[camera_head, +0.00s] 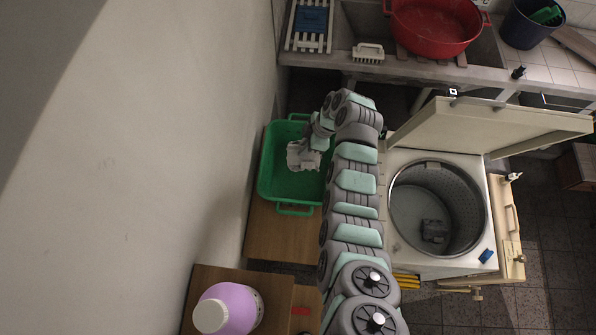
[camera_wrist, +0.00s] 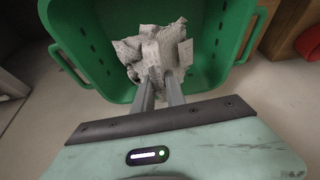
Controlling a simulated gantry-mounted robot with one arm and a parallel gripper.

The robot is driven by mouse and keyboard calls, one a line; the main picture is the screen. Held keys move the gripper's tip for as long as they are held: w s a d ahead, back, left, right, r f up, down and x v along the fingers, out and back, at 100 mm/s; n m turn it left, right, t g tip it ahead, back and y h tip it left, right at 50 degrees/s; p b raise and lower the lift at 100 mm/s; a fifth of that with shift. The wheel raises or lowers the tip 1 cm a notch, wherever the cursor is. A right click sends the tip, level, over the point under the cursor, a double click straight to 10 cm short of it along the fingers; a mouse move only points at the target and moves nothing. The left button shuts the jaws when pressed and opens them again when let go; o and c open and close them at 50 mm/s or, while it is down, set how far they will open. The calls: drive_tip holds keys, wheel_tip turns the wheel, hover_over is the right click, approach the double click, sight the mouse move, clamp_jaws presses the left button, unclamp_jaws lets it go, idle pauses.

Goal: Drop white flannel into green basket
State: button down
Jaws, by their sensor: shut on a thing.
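The white flannel (camera_head: 303,155) is crumpled and hangs from my gripper (camera_head: 318,143) over the green basket (camera_head: 268,185) in the head view. In the wrist view, the fingers of my gripper (camera_wrist: 160,90) are shut on the flannel (camera_wrist: 150,45), which spreads out beyond the fingertips. The green basket (camera_wrist: 85,60) surrounds the flannel in that view, with a handle on each side. I cannot tell whether the flannel touches the basket floor.
The basket stands on a wooden surface (camera_head: 285,235) beside the wall. An open-lidded washer (camera_head: 400,250) with a grey cloth (camera_head: 434,231) in its drum is to the right. A red tub (camera_head: 435,35) is at the back.

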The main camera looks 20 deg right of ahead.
wheel_tip(320, 180, down, 2)
drive_tip(key=shift+f, duration=0.1)
drive_tip(key=c, duration=1.3)
unclamp_jaws()
drive_tip(key=shift+w, duration=0.1)
drive_tip(key=shift+d+r+b, duration=0.3)
drive_tip(key=shift+r+b, duration=0.1)
drive_tip(key=shift+r, duration=0.25)
drive_tip(key=b+v, duration=0.1)
drive_tip(key=v, duration=0.7)
drive_tip(key=shift+r, duration=0.25)
drive_tip(key=shift+d+r, duration=0.2)
drive_tip(key=shift+r, duration=0.35)
